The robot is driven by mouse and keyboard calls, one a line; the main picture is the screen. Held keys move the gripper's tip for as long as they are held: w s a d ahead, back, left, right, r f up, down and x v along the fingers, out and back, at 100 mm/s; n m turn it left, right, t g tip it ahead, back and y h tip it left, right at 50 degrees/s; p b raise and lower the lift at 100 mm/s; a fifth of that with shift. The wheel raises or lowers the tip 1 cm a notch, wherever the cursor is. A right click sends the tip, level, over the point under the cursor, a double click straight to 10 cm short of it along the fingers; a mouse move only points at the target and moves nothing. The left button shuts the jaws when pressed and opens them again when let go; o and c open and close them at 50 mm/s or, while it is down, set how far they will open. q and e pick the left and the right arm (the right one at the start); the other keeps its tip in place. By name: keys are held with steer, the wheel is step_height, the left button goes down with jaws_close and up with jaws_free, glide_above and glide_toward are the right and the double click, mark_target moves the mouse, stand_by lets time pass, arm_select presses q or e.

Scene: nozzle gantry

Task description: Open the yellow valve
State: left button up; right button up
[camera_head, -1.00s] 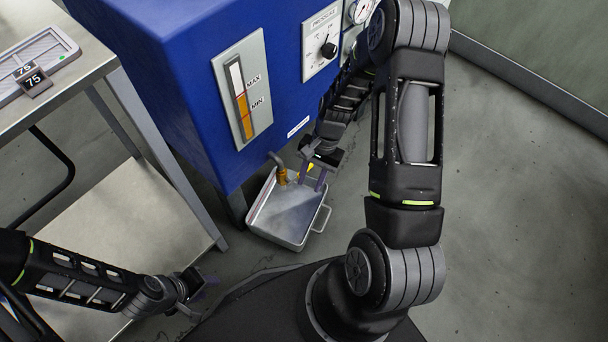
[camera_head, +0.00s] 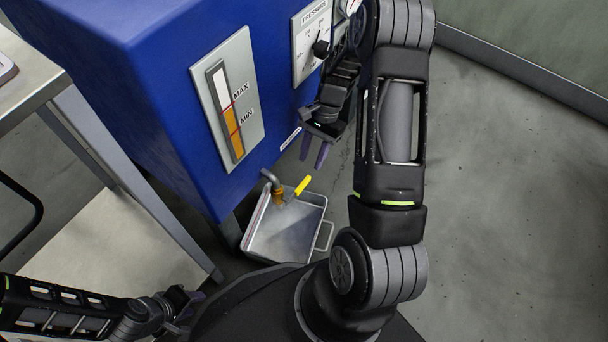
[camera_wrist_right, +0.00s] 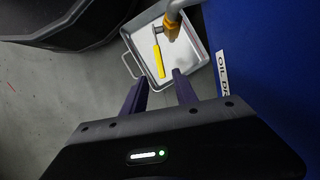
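The yellow valve handle (camera_head: 302,186) sticks out to the upper right from a brass valve body (camera_head: 279,195) at the end of a grey pipe on the blue cabinet. In the right wrist view the yellow handle (camera_wrist_right: 158,60) points down, toward my fingers. My right gripper (camera_head: 313,155) is above the handle and apart from it. Its two purple fingers (camera_wrist_right: 160,79) are spread with nothing between them. My left gripper (camera_head: 196,297) is low at the left, far from the valve; its finger gap is too small to make out.
A grey metal tray (camera_head: 290,250) with a side handle stands on the floor under the valve. The blue cabinet (camera_head: 160,120) carries a level gauge (camera_head: 228,100) and a pressure dial panel (camera_head: 306,45). A metal table (camera_head: 60,85) stands at the left. Floor at the right is clear.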

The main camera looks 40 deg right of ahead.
mark_target(304, 181)
steer(key=shift+f, duration=0.15)
steer(key=b+x, duration=0.3)
steer(key=x, duration=0.4)
steer(key=shift+s+a+f, duration=0.1)
steer(key=shift+a+f, duration=0.1)
steer(key=shift+f, duration=0.05)
jaws_close()
stand_by(1.2)
